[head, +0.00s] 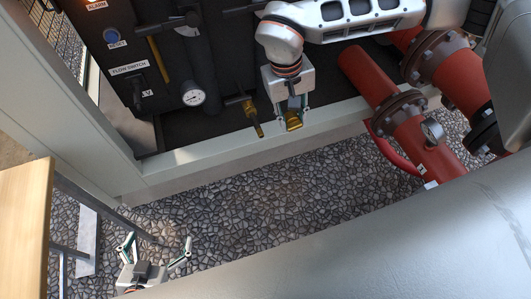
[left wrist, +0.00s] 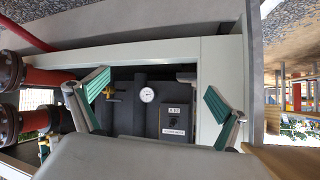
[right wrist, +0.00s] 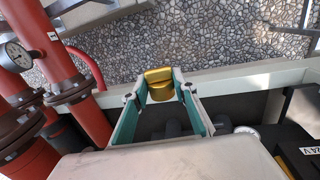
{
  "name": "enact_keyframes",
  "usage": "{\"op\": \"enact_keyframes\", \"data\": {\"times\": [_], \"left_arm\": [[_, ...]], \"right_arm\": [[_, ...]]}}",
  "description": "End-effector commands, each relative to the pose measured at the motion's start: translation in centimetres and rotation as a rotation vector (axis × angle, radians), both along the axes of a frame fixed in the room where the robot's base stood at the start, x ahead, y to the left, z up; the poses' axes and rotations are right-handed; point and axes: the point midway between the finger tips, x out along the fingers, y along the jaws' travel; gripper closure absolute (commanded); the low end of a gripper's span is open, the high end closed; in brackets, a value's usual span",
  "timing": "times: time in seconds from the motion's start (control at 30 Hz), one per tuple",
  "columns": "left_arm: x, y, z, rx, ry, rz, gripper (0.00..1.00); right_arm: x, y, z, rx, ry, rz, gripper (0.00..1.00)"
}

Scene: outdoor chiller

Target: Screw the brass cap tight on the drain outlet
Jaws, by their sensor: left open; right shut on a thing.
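My right gripper (head: 291,108) is shut on the brass cap (head: 293,121), which shows gold at the fingertips. In the right wrist view the brass cap (right wrist: 158,76) sits between the green-lined fingers. The brass drain outlet (head: 253,117), with a dark handle, hangs at the cabinet's lower front, just left of the right gripper; a gap shows between it and the cap in the head view. The left wrist view shows small brass fittings (left wrist: 109,94) at a distance. My left gripper (head: 158,247) is open and empty, low over the gravel, away from the outlet.
A pale cabinet sill (head: 220,152) runs below the outlet. Red flanged pipes (head: 400,118) with a gauge stand to the right. A round gauge (head: 192,94) and a flow switch panel (head: 128,70) lie left. A wooden tabletop (head: 22,225) is at far left.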

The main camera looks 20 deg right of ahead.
Motion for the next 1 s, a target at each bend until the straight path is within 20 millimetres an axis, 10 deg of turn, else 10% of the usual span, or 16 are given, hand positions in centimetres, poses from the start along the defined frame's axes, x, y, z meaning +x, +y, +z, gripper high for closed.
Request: {"op": "enact_keyframes", "data": {"times": [0.1,0.4,1.0], "left_arm": [[-0.8,-0.1,-2.8,0.008,0.026,-0.008,0.00],[-0.9,-0.1,-4.5,0.020,0.033,-0.018,0.00],[-0.5,-0.1,-3.9,0.024,0.021,-0.021,0.00]], "right_arm": [[0.5,1.9,-8.1,-0.084,0.031,0.012,1.00],[1.3,4.6,-18.1,-0.225,0.009,0.039,1.00],[1.7,5.2,-19.1,-0.266,-0.014,0.047,1.00]]}}
